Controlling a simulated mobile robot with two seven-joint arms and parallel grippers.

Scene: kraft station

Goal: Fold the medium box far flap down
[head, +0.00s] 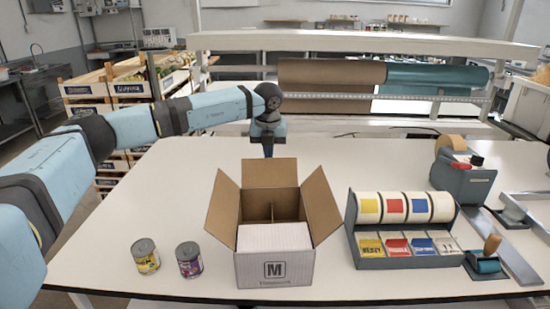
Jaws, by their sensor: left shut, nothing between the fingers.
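The medium box (275,270), marked M, stands on the white table near its front edge. Its far flap (270,173) stands up at the back, brown side toward me. The left flap (223,208) and right flap (321,205) spread outward. A white lined panel (274,237) covers the front of the opening and appears to be the near flap folded inward. Brown dividers show behind it. My left gripper (268,151) points down just behind the far flap's top edge, shut and empty; its fingertips are partly hidden, so contact is unclear. My right gripper is out of view.
Two cans (146,256) (189,260) stand left of the box. A label dispenser (403,230) stands close on the right, with a tape dispenser (463,182) beyond. Brown and teal rolls (330,76) hang behind.

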